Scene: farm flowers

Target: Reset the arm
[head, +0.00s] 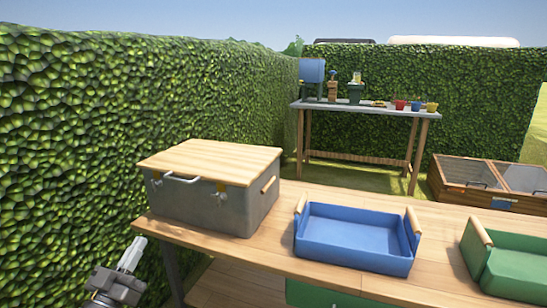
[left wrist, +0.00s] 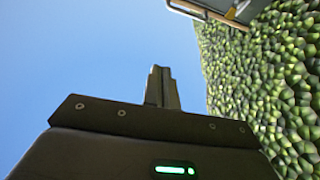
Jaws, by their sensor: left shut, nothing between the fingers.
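My left gripper (head: 132,254) is at the lower left of the head view, beside the left end of the wooden table (head: 265,262) and apart from it. Its fingers are together and empty, pointing up. The left wrist view also shows the gripper (left wrist: 161,72), its fingers shut against open sky. My right gripper is in neither view.
A grey box (head: 215,205) with a wooden lid stands on the table's left end, close to my left gripper. A blue tray (head: 352,258) and a green tray (head: 515,272) stand to its right. A hedge (head: 70,150) runs along the left. A second table (head: 365,110) stands behind.

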